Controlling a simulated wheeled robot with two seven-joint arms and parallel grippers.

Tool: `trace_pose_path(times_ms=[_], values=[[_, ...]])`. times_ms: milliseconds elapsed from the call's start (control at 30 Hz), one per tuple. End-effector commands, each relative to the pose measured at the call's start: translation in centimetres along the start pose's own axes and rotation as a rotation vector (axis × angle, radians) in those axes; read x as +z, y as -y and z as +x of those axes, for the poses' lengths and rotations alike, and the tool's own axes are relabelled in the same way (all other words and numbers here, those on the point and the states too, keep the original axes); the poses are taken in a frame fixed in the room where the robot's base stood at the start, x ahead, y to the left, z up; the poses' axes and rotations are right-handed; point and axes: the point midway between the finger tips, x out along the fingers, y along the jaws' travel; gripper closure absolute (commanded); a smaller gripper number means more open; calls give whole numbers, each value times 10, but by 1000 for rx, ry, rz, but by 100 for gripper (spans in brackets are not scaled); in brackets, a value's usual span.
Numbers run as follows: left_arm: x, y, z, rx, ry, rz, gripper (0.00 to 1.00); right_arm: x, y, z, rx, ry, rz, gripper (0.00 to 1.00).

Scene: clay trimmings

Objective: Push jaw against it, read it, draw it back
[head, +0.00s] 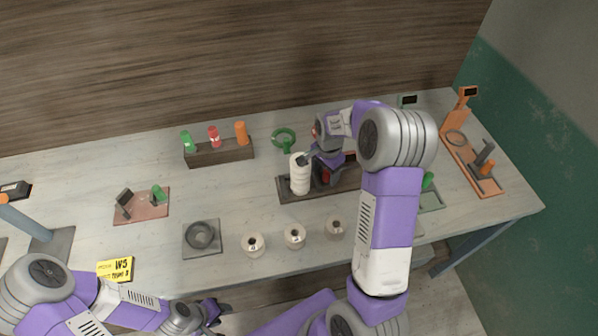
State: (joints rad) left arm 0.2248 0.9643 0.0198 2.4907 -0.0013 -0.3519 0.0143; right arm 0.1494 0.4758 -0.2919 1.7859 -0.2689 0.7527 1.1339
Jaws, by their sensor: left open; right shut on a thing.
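My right gripper (306,158) is shut on the top of a white ribbed cylinder (299,178), at the left part of a long dark tray (322,190). I cannot tell whether the cylinder rests in the tray or hangs just above it. An orange stand (461,105) with a small dark display (470,92) is at the right; its base carries a ring, a dark upright jaw (484,152) and an orange knob (487,168). A green device with a display (408,100) is mostly hidden behind my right arm. My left gripper (219,311) is open and empty at the table's front edge.
Three pale spools (294,236) stand along the front. A grey plate with a round dish (201,237) and a brown plate with a dark block and green knob (141,205) lie left. A rack (219,154) holds coloured bottles. A yellow W5 card (115,269) lies at the front.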

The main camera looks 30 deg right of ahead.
Motion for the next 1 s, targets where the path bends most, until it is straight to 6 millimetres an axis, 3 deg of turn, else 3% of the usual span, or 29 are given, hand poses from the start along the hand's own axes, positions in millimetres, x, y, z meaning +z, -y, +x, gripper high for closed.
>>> trace_pose_path(times_ms=[33, 100, 333, 600, 1000], values=[[0, 0, 0, 0, 0, 0, 57, 0, -12, 5, 39, 10, 3, 56], [0, 0, 0, 0, 0, 0, 57, 0, -13, 5, 39, 10, 3, 56], [0, 0, 0, 0, 0, 0, 57, 2, -11, 5, 39, 10, 1, 57], [0, -1, -2, 0, 0, 0, 57, 16, -3, 5, 39, 11, -2, 66], [0, -1, -2, 0, 0, 0, 57, 20, -1, 6, 38, 14, -2, 64]])
